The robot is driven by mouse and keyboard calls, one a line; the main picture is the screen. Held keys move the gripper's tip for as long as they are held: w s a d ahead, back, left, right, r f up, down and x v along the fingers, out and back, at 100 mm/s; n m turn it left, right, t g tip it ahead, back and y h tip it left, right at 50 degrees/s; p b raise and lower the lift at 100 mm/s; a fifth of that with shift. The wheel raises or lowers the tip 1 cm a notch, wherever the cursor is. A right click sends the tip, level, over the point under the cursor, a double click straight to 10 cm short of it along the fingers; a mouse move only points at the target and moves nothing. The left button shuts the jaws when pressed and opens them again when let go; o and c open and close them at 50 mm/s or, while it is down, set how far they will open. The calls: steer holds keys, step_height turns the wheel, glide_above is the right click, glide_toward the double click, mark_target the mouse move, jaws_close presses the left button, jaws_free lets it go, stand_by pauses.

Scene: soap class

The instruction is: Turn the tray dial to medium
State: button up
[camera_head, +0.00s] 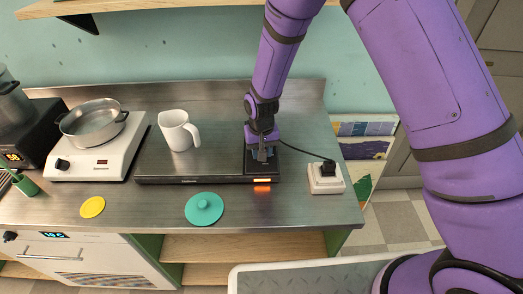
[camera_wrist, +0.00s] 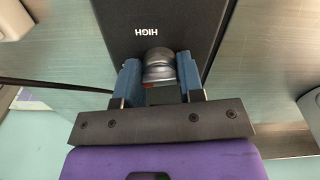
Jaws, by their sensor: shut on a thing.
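The warming tray (camera_head: 215,160) is a flat dark slab on the steel counter, with a control panel (camera_head: 262,173) at its right end and a glowing orange display (camera_head: 262,188) on the front edge. In the wrist view the dial (camera_wrist: 159,66) is a round grey metal knob on the black panel, with the word HIGH upside down above it. My gripper (camera_wrist: 160,78) points down over the panel, its blue fingers on both sides of the knob and shut on it. A small red mark shows at the knob's lower edge. In the head view my gripper (camera_head: 263,154) hides the dial.
A hot plate (camera_head: 92,150) with a metal pan (camera_head: 92,120) is to the left. A white socket block (camera_head: 326,179) with a black plug is to the right. A teal lid (camera_head: 205,210) and yellow disc (camera_head: 92,207) lie in front.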

stand_by(0.3)
steer(key=o, duration=0.9)
steer(key=shift+r, duration=0.1)
step_height(320, 180, up, 11)
steer(key=shift+f, duration=0.2)
